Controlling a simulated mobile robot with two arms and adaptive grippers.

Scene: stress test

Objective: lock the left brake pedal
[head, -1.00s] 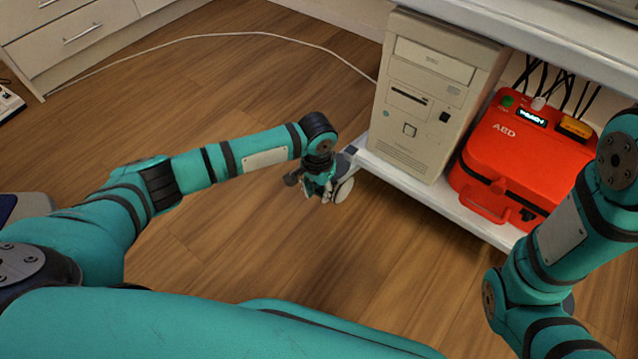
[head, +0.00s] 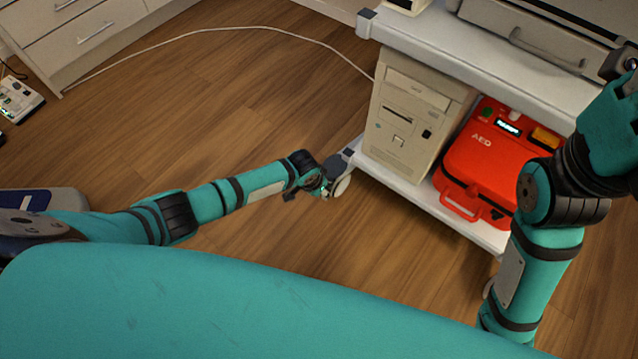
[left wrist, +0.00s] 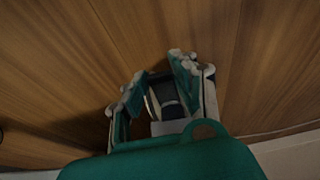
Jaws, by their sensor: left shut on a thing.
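A caster wheel (head: 342,185) with a pale rim sits under the near left corner of the white cart (head: 480,232). My left gripper (head: 325,187) is low by the floor at this wheel, its fingers mostly hidden by my wrist. In the left wrist view, the fingers of my left gripper (left wrist: 158,92) stand on both sides of a dark and grey caster part (left wrist: 166,104), with the pale wheel rim beside it. I take this part for the left brake pedal; its lock position cannot be made out. My right arm is at the right, its gripper out of the picture.
A beige computer tower (head: 405,125) and a red AED case (head: 480,165) stand on the cart's lower shelf. A grey case (head: 535,35) lies on the upper shelf. A white cable (head: 250,33) crosses the floor behind. The wood floor in front is clear.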

